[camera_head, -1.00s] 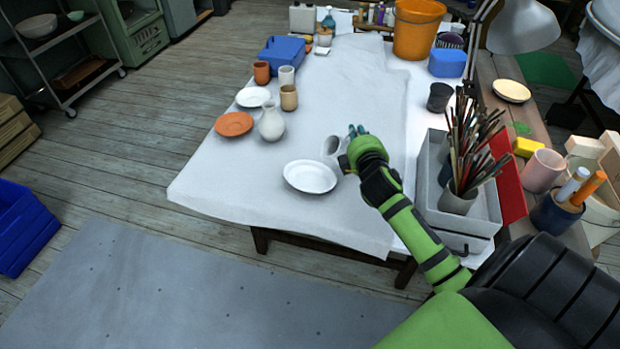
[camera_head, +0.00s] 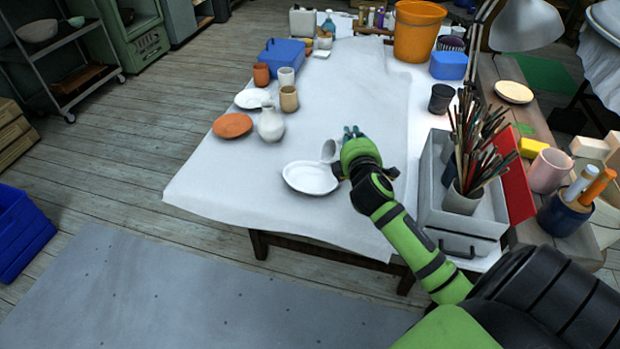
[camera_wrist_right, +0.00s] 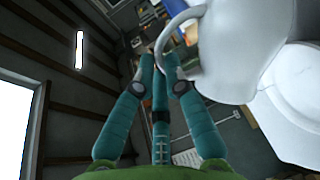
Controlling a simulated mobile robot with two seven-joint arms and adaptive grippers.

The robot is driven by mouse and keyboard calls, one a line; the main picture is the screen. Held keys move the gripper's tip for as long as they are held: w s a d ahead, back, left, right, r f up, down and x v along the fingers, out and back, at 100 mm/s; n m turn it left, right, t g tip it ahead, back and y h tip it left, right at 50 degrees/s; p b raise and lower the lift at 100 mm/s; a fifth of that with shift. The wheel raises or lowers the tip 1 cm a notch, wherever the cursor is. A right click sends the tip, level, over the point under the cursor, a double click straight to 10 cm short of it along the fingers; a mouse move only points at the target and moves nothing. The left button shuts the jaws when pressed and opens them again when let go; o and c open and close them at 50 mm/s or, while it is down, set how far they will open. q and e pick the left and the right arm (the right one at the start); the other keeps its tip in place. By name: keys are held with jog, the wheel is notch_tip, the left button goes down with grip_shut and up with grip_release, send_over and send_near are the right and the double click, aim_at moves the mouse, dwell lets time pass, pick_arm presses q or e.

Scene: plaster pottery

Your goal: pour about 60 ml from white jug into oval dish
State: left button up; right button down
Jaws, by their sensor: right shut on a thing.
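The white jug (camera_head: 330,151) is tipped on its side, its mouth toward the left, at the right rim of the white oval dish (camera_head: 308,189). My right gripper (camera_head: 352,132) is shut on the jug from its right side. In the right wrist view the jug (camera_wrist_right: 235,45) fills the upper right, with its curved handle at the fingers (camera_wrist_right: 160,65). The dish lies flat on the cloth-covered table. I cannot make out any liquid stream. My left gripper is not in view.
A white vase (camera_head: 271,124) and an orange plate (camera_head: 232,125) stand left of the dish. Several cups stand behind them. A grey tray (camera_head: 432,190) with a brush pot (camera_head: 462,200) is close to my right forearm. The cloth in front of the dish is clear.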

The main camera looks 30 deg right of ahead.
jog(key=shift+a+n+b, duration=0.2)
jog(key=shift+n+b, duration=0.1)
jog(key=shift+b, duration=0.05)
jog(key=shift+w+a+f+n+h+b, duration=0.1)
jog(key=shift+a+f+n+h+b, duration=0.15)
jog(key=shift+b, duration=0.4)
dwell(0.3)
jog(key=shift+w+a+r+n+t+b, duration=0.15)
jog(key=shift+a+r+n+t+b, duration=0.2)
jog(key=shift+a+n+b, duration=0.25)
dwell(1.0)
